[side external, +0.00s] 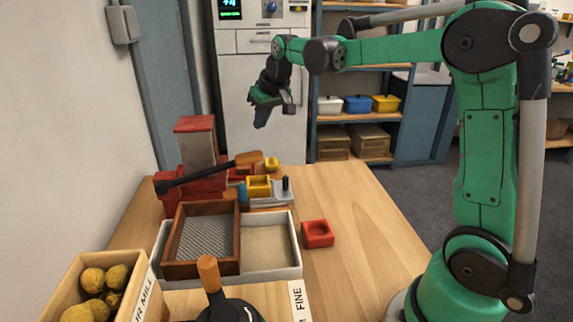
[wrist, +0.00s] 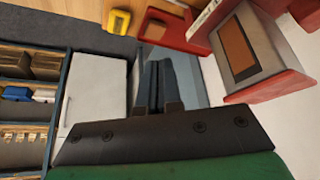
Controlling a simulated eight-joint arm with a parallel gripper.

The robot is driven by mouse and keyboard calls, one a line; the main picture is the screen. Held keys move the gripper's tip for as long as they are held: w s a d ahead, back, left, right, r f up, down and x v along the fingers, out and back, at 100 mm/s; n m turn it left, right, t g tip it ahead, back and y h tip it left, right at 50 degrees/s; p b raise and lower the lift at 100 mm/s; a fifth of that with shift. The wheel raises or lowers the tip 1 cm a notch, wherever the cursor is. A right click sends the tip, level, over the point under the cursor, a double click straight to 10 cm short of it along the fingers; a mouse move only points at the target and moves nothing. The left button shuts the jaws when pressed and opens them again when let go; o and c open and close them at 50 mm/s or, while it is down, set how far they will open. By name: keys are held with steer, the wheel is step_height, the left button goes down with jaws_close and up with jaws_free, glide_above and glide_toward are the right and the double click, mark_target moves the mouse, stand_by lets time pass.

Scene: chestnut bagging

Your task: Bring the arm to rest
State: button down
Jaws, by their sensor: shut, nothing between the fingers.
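My gripper (side external: 262,117) hangs from my green arm, high above the far end of the wooden table (side external: 365,215), in front of the white cabinet. In the wrist view its two dark fingers (wrist: 160,85) lie side by side and shut, with nothing between them. It touches nothing that I can see. My arm is raised and reaches left from its base at the right of the table.
A red press with a long dark lever (side external: 205,178) stands below my gripper. A white tray (side external: 297,262) with a wooden sieve (side external: 172,270), a red block (side external: 318,234) and a wooden box of yellow-brown lumps (side external: 62,275) are nearer. The table's right side is clear.

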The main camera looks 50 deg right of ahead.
mark_target(261, 152)
steer(key=shift+n+t, duration=0.4)
steer(key=shift+t, duration=0.2)
steer(key=s+a, duration=0.2)
steer(key=s, duration=0.1)
steer(key=s+a, duration=0.5)
steer(key=shift+s+a+r, duration=0.4)
steer(key=s+a+f+n+y, duration=0.1)
steer(key=s+a+f, duration=0.3)
steer(key=s, duration=0.3)
steer(key=shift+s+a+f+t, duration=0.2)
steer(key=shift+a+f+t, duration=0.1)
steer(key=shift+f, duration=0.25)
